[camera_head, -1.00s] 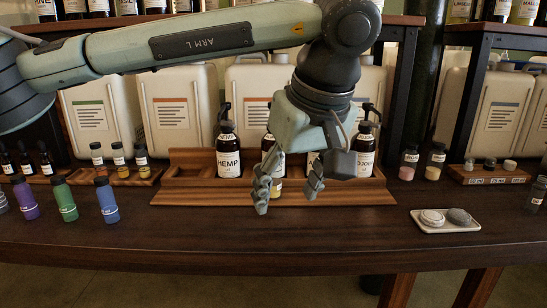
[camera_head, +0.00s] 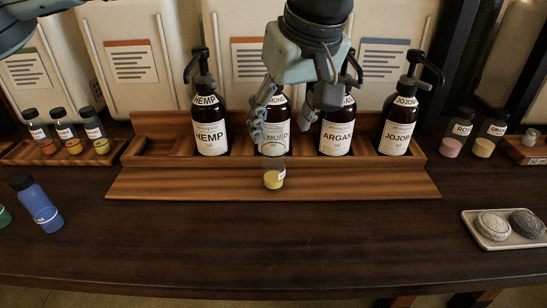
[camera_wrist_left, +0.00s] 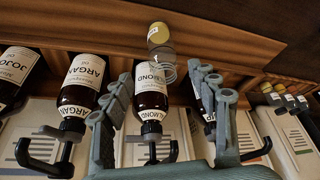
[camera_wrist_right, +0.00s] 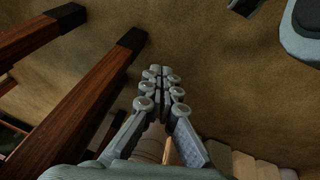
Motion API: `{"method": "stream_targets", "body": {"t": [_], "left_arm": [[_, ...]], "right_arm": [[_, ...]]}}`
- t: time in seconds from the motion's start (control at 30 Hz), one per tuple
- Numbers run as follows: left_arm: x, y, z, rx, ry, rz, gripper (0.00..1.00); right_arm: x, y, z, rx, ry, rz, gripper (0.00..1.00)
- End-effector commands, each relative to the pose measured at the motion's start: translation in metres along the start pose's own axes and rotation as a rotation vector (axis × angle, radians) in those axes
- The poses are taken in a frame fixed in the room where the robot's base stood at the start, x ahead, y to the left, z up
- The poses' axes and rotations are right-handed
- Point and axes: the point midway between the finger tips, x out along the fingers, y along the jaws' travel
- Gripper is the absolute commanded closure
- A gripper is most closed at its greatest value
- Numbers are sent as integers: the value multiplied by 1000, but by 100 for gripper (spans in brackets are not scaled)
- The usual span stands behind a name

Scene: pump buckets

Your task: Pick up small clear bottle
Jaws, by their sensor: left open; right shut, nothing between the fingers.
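The small clear bottle (camera_head: 274,178), with yellow contents low in it, stands upright on the front step of a wooden rack, before the almond bottle. In the left wrist view it (camera_wrist_left: 159,34) shows with its grey cap towards my fingers. In the left wrist view my left gripper (camera_wrist_left: 160,75) has a finger on either side of the cap; I cannot tell whether either touches. My right gripper (camera_wrist_right: 160,78) is shut and empty over the floor.
Brown pump bottles stand in the rack (camera_head: 390,187): hemp (camera_head: 210,135), almond (camera_head: 273,146), argan (camera_head: 336,136) and jojoba (camera_head: 399,135). A blue bottle (camera_head: 40,208) stands at left, a soap tray (camera_head: 490,238) at right. The table front is clear.

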Motion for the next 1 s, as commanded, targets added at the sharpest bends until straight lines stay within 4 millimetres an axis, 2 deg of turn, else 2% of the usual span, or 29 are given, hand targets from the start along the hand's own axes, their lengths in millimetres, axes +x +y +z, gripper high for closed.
{"method": "stream_targets", "body": {"t": [0.3, 0.53, 1.0], "left_arm": [[43, -6, -3, -1, 0, -1, 41], [46, -6, -3, -1, 1, -1, 41], [46, -6, -4, -1, 2, 0, 98]], "right_arm": [[9, -2, 0, 0, -3, -6, 100], [10, -2, 1, 0, -5, -6, 100], [10, -2, 1, -1, -4, -6, 100]]}}
